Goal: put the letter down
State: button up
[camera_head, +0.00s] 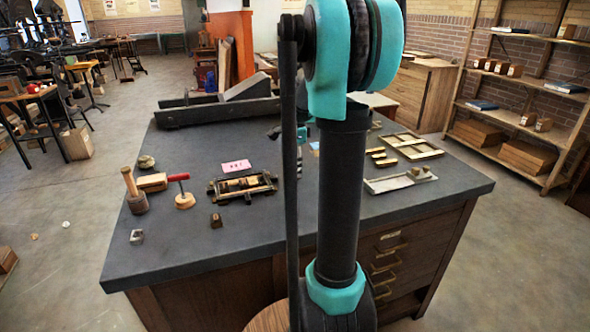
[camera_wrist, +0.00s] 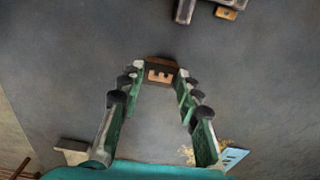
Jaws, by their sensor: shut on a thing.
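The letter (camera_wrist: 160,73) is a small brown block with a pale raised character on its face. In the wrist view it sits between the fingertips of my gripper (camera_wrist: 160,79), which is shut on it. Dark tabletop surrounds it in that view; I cannot tell whether the letter touches the surface. In the head view my arm hides most of the gripper and the letter.
A shallow tray (camera_head: 385,187) lies right of my arm. The front left tabletop is mostly bare.

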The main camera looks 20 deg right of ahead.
jog(key=shift+f, duration=0.35)
jog(key=shift+f, duration=0.1)
jog(key=o, duration=1)
notch_tip(320, 180, up, 12)
jog(key=shift+r, duration=0.1)
